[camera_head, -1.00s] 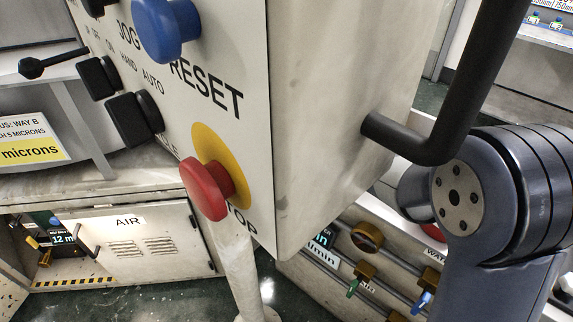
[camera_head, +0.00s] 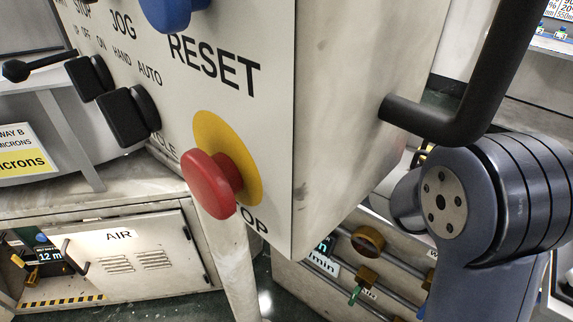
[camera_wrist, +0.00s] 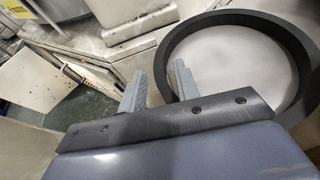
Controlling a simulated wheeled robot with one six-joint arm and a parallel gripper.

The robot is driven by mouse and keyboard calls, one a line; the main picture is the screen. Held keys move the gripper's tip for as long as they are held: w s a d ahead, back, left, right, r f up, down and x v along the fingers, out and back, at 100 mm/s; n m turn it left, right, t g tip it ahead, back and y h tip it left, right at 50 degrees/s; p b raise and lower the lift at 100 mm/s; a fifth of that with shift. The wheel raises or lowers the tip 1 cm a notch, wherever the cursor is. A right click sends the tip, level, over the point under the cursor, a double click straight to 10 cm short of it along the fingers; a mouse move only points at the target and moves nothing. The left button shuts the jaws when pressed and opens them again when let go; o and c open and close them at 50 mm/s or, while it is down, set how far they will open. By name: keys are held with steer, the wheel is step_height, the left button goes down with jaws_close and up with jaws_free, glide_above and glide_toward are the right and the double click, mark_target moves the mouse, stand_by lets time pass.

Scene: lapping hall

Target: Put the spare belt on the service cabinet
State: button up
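A black ring, which looks like the spare belt (camera_wrist: 166,72), shows on the right of the wrist view around a pale round surface. Its right side runs near the picture edge. My gripper (camera_wrist: 158,72) has its two grey fingers apart, with a gap between them. The ring's near left rim shows by the right finger; I cannot tell whether they touch. In the head view my gripper and the ring are hidden. A low pale cabinet with a door marked AIR (camera_head: 150,262) stands at lower left; whether it is the service cabinet is unclear.
A large control box (camera_head: 345,110) with a red stop button (camera_head: 210,185) and black handle (camera_head: 425,122) fills the middle of the head view, close to my arm. Behind it is a panel with valves (camera_head: 367,240). Dark green floor shows below.

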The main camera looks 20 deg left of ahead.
steer(key=shift+r, duration=0.1)
steer(key=p+v, duration=0.1)
steer(key=v, duration=1.1)
steer(key=x, duration=1.2)
step_height(320, 180, up, 4)
steer(key=shift+f+p, duration=0.15)
steer(key=shift+p, duration=0.6)
steer(key=shift+f, duration=0.1)
